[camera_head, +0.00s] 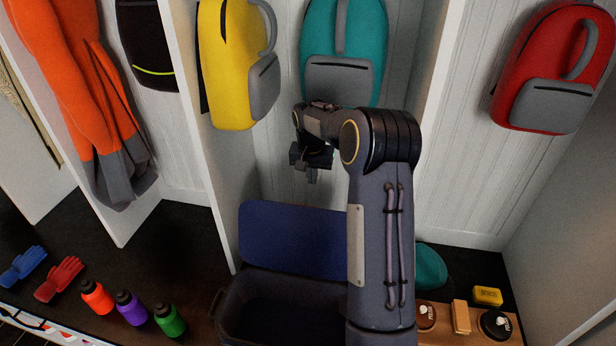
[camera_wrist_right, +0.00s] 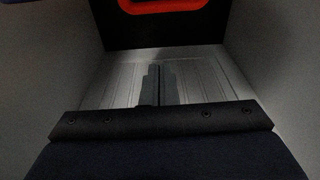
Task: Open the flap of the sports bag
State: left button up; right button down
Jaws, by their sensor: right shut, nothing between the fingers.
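The sports bag (camera_head: 232,312) is dark grey-blue and sits on the dark bench at the bottom middle of the head view. Its blue flap (camera_head: 293,240) stands raised at the back, and the dark inside shows. My right forearm hides the bag's right side and part of the flap. My right gripper (camera_head: 312,178) is above the flap, apart from it, pointing down. Its fingers also show in the wrist view (camera_wrist_right: 158,84), shut together with nothing between them. My left gripper is not in view.
Yellow (camera_head: 224,60), teal (camera_head: 343,40) and red (camera_head: 550,70) backpacks hang behind. A wooden tray (camera_head: 442,335) with small items is at the right. White partitions (camera_head: 213,190) divide the bays.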

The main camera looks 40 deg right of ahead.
notch_tip(320, 180, down, 6)
jog(key=s+a+p, duration=0.1)
jog(key=s+a, duration=0.1)
jog(key=shift+a+p, duration=0.15)
jog(key=shift+p, duration=0.15)
